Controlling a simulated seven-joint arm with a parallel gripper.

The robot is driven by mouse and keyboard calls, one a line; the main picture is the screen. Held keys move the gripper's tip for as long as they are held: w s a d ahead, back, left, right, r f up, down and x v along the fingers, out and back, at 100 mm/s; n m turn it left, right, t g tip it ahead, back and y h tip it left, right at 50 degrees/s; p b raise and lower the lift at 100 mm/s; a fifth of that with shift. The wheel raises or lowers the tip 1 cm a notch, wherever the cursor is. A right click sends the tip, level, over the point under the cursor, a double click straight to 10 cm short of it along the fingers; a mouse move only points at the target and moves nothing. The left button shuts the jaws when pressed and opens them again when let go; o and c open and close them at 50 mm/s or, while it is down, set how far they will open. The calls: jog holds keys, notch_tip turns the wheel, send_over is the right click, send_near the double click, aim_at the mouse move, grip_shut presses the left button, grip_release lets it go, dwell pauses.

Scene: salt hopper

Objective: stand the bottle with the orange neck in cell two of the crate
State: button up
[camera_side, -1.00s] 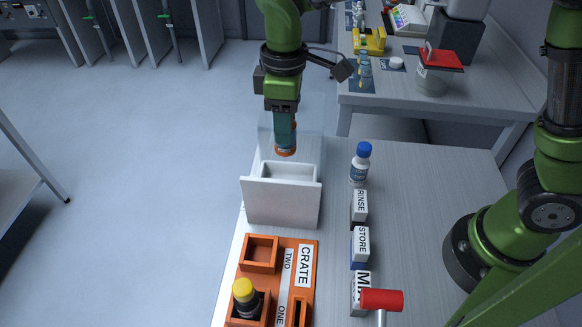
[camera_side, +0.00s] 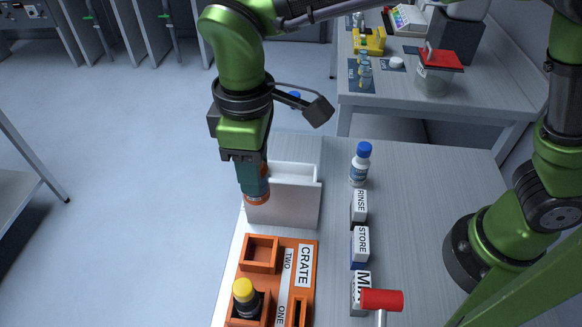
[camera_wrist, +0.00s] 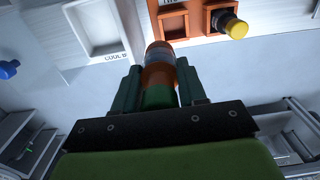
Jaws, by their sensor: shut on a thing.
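My gripper (camera_side: 252,190) is shut on a bottle with an orange part (camera_side: 257,198), and the fingers hide most of it in the side view. In the wrist view the bottle (camera_wrist: 159,56) lies between my fingertips (camera_wrist: 160,85). The orange crate (camera_side: 312,247) lies nearer the camera. Its cell by the label TWO (camera_side: 259,254) is empty. The cell by the label ONE holds a dark bottle with a yellow cap (camera_side: 243,291), which also shows in the wrist view (camera_wrist: 235,28).
The white holder (camera_side: 296,207) has a tall front wall behind the crate. A white bottle with a blue cap (camera_side: 359,166) stands right of it. Blocks labelled RINSE (camera_side: 359,205) and STORE (camera_side: 360,246) and a red-handled thing (camera_side: 382,300) line the crate's right side.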

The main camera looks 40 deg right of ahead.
jog(key=s+a, duration=0.2)
send_over(260, 258)
notch_tip(260, 258, down, 15)
jog(key=shift+f, duration=0.1)
dwell(0.7)
jog(key=o, duration=1.1)
